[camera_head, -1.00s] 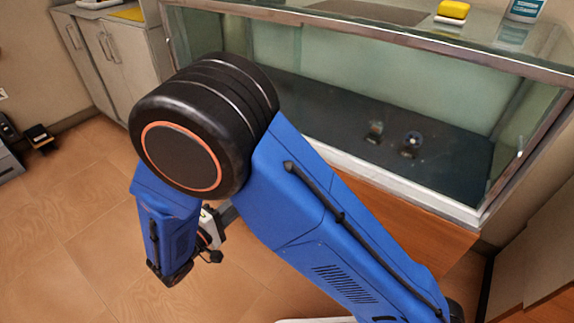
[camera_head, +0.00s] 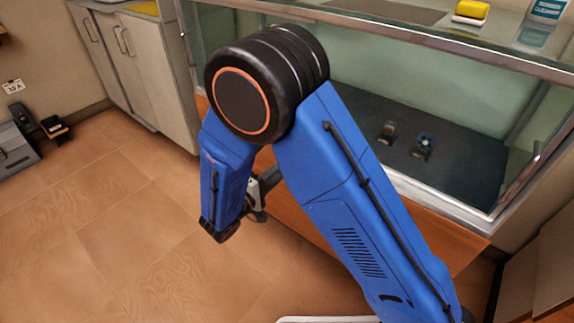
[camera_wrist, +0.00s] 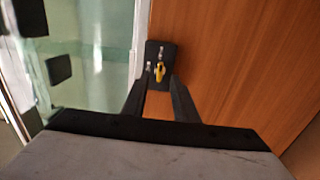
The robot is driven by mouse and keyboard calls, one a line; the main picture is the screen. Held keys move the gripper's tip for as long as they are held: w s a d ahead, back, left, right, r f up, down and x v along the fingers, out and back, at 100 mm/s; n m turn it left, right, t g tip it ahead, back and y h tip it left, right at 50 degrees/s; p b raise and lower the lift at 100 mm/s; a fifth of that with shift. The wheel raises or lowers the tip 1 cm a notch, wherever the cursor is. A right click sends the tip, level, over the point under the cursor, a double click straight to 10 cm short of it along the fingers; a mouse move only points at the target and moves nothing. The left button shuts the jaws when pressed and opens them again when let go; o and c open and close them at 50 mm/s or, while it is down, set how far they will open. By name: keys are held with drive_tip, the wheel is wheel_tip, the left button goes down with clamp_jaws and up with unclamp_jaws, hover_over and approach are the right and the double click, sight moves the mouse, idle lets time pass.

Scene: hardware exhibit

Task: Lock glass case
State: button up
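The glass case (camera_head: 470,218) stands at the upper right in the head view, on a brown wooden base (camera_head: 430,232). In the wrist view, a dark lock plate (camera_wrist: 153,49) is mounted on the wood panel beside the case's pale metal edge and glass. A yellow key-like piece (camera_wrist: 160,71) sits on the plate's lower part. My gripper (camera_wrist: 157,88) is open and empty, its two dark fingers pointing toward the plate, with the yellow piece in line with the gap. I cannot tell the remaining distance. In the head view, my gripper is mostly hidden behind my blue arm.
Two small watch-like items (camera_head: 424,146) lie inside the case. A grey cabinet (camera_head: 150,70) stands at the left. Tiled floor (camera_head: 110,220) is clear in front.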

drive_tip(key=shift+x, duration=1.9)
clamp_jaws()
